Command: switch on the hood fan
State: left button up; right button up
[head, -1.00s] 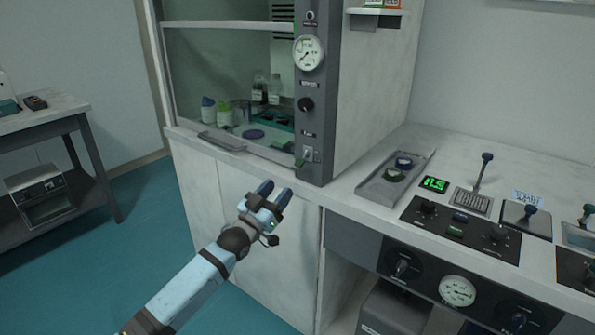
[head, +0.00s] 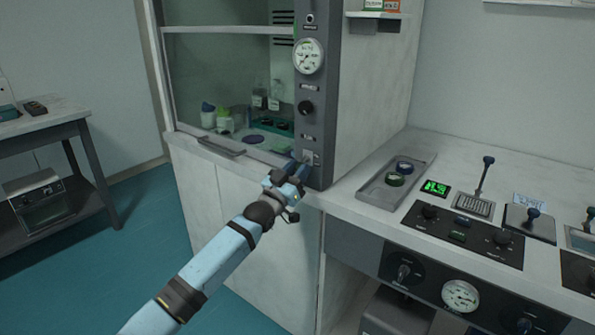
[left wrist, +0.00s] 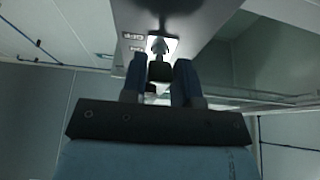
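The fume hood's dark grey control post (head: 315,95) carries a toggle switch on a pale plate (head: 308,156) near its bottom. My left gripper (head: 293,168) is right at this switch and covers most of its lever in the head view. In the left wrist view the switch lever (left wrist: 158,45) stands out from its plate, with its dark end (left wrist: 160,72) between my two blue fingers. The fingers of the left gripper (left wrist: 161,68) are apart, one on each side of the lever. Whether they touch it I cannot tell. My right gripper is not in view.
A round gauge (head: 308,56) and a dark knob (head: 305,107) sit higher on the post. Bottles stand behind the hood's sash. A grey tray (head: 375,190) with two round items and a control panel (head: 465,235) are on the bench to the right.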

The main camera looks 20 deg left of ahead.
pick_arm(q)
jog(key=c, duration=0.4)
jog(key=shift+r, duration=0.1)
